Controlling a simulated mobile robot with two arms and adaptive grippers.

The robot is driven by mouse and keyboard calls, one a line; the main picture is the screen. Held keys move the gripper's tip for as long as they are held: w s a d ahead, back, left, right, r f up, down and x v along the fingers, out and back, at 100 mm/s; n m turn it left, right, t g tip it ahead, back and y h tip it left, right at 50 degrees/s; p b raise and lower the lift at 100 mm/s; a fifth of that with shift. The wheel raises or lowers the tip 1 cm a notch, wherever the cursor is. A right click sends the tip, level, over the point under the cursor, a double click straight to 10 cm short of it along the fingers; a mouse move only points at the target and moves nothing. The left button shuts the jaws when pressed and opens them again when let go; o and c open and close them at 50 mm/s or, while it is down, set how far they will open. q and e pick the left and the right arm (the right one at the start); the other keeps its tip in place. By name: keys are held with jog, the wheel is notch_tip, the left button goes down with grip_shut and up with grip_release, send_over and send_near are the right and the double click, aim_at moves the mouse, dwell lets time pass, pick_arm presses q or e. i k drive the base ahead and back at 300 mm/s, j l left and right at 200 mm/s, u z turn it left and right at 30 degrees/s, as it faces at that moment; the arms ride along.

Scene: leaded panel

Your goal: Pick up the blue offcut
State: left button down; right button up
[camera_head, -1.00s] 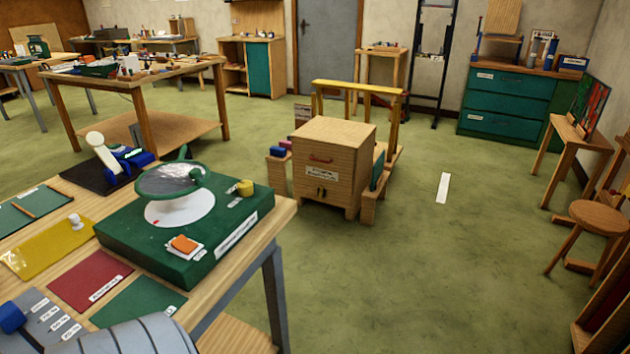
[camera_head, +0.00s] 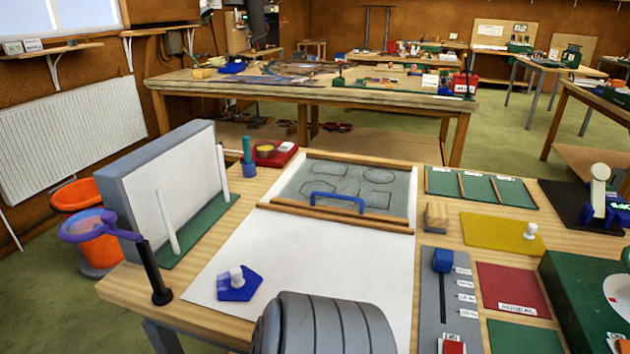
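A flat, angular blue piece with a white knob on top, which looks like the blue offcut (camera_head: 237,287), lies on the white sheet (camera_head: 305,260) near the front left of the bench. Nothing touches it from above. A rounded grey part of my own body stands at the bottom edge, to its right. Neither of my grippers shows in this view, so I cannot see what they hold.
A black post with a purple ring (camera_head: 90,226) stands left of the blue piece. Behind are an upright white panel (camera_head: 175,190) and a grey pattern board (camera_head: 350,188) with a blue handle. A slider board (camera_head: 450,295) and a yellow plate (camera_head: 490,231) lie right.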

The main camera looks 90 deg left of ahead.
aim_at(240, 284)
jog(key=u, duration=3.25)
